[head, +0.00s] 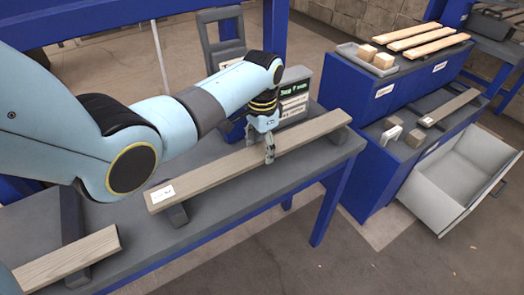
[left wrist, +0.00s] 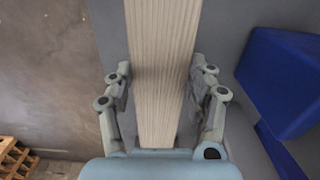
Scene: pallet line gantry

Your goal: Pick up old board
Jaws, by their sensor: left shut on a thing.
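The old board (head: 225,168) is a long, grey-brown weathered plank with a white label near its left end. In the head view it lies across dark supports on the grey table. My left gripper (head: 269,150) reaches down onto the middle of the board and is shut on it. In the left wrist view the board (left wrist: 162,60) runs between the two fingers of my left gripper (left wrist: 163,98), one finger against each side. I cannot tell whether the board is lifted off its supports. My right gripper is not in view.
Another board (head: 70,258) lies on the table (head: 215,215) at the lower left. A blue cabinet (head: 378,85) at the right carries pale boards (head: 420,38) and wooden blocks (head: 366,54). A sign box (head: 293,95) stands behind the board.

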